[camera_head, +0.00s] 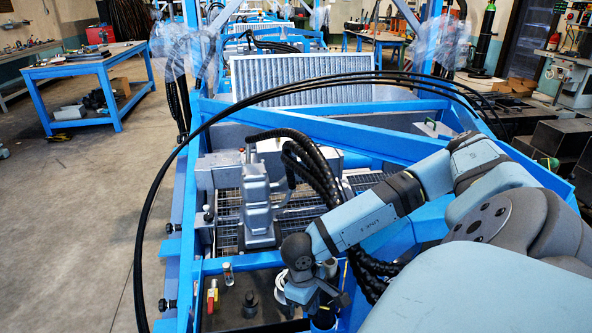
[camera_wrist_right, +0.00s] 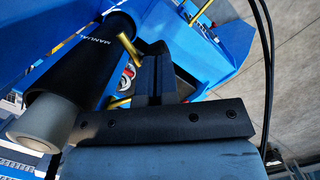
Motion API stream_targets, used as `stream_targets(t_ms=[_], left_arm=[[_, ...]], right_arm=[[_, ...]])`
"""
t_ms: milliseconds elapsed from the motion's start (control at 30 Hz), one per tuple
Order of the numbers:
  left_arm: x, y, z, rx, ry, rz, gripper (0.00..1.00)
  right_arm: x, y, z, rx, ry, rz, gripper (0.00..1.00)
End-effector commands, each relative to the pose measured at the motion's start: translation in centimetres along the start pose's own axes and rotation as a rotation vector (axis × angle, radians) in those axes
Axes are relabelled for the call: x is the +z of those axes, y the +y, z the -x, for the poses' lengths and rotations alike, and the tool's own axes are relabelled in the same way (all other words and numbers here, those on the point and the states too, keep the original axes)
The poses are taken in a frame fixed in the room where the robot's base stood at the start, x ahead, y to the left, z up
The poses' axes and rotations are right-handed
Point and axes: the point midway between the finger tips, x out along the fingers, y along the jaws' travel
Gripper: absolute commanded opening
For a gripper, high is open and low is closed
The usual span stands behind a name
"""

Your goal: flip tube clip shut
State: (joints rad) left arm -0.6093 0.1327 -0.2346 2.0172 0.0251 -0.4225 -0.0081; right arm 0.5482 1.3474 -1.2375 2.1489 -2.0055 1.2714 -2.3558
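In the right wrist view a black tube (camera_wrist_right: 92,52) marked "MANUAL" lies at a slant on the left, with a pale grey round end (camera_wrist_right: 42,118). A brass-coloured clip (camera_wrist_right: 128,48) stands out beside the tube, and another brass piece (camera_wrist_right: 120,102) shows lower down. I cannot tell whether the clip is open or shut. My right gripper (camera_wrist_right: 157,72) has its dark fingers together with nothing visible between them, just right of the brass pieces. In the head view my right gripper (camera_head: 328,296) points down at the front of the blue frame, its fingertips unclear. My left gripper is not in view.
A blue machine frame (camera_head: 345,128) surrounds the area, with black hoses (camera_head: 312,165) and a grey metal unit (camera_head: 258,208) over a mesh. A red and yellow valve (camera_head: 212,298) and a black knob (camera_head: 250,304) are left of my gripper. Open floor (camera_head: 80,220) lies to the left.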

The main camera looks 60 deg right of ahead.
Motion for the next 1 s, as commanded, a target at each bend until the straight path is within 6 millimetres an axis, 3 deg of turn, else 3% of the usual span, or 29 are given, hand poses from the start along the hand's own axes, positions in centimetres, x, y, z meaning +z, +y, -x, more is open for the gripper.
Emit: stream_targets(t_ms=[400, 1000], left_arm=[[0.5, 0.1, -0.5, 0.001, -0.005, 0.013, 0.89], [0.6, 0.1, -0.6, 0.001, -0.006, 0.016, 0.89]], right_arm=[[1.7, 1.3, -0.5, -0.002, -0.005, 0.0, 0.0], [2.0, 1.5, -0.6, -0.004, -0.006, 0.001, 0.0]])
